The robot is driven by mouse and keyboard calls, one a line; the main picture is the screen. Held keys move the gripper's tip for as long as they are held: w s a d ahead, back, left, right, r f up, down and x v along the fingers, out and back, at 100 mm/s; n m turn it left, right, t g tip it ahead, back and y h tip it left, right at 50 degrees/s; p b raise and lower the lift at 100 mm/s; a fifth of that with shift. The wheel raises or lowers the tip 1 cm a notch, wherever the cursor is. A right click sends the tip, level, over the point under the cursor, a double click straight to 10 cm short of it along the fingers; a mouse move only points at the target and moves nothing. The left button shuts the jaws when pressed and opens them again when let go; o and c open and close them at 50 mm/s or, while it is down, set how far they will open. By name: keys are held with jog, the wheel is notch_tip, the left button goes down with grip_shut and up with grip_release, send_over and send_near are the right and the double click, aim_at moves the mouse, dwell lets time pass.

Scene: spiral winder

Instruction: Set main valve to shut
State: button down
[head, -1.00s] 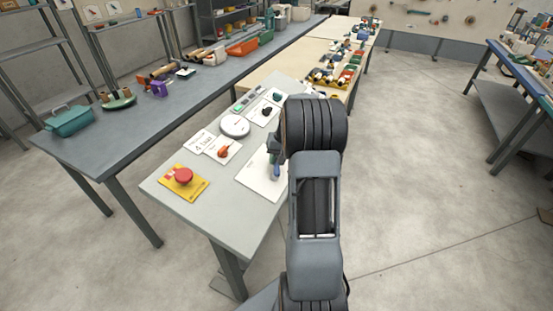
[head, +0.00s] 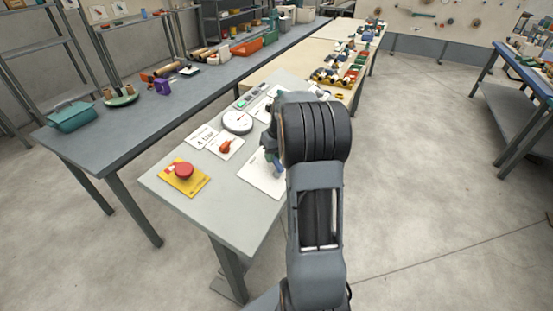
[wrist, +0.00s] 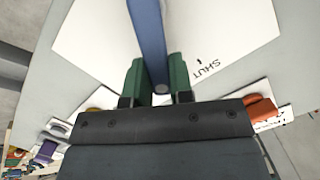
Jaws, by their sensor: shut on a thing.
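The main valve shows as a blue lever (wrist: 149,35) over a white plate (wrist: 90,40) in the wrist view. The plate carries the word SHUT with a small tick mark (wrist: 206,70), to the right of the lever. My gripper (wrist: 157,85) has its two green fingers on either side of the lever's end and is shut on it. The lever points away from the SHUT mark's tick, up the picture. In the head view, part of the blue lever (head: 278,169) and the white plate (head: 262,184) show beside my arm, which hides most of my gripper and the valve's pivot.
On the same grey panel table are a red push button (head: 184,170) on a yellow plate, an orange knob (head: 225,146) and a round white gauge (head: 237,121). A long bench (head: 110,135) with several items stands behind on the left. Open floor lies to the right.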

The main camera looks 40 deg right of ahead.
jog(key=a+n+b, duration=0.1)
jog(key=n+b, duration=0.1)
jog(key=n, duration=0.1)
jog(key=shift+a+h, duration=0.3)
jog(key=shift+a, duration=0.05)
jog(key=shift+s+a+r+n+b, duration=0.15)
jog(key=shift+a+n+b, duration=0.2)
jog(key=shift+n, duration=0.45)
jog(key=shift+s+a+n+b, duration=0.15)
jog(key=shift+a+n+b, duration=0.2)
jog(key=shift+n, duration=0.45)
jog(key=shift+d, duration=0.1)
jog(key=c, duration=1)
grip_release()
notch_tip(320, 180, up, 14)
jog(key=s, duration=0.2)
jog(key=shift+d, duration=0.4)
jog(key=shift+f, duration=0.2)
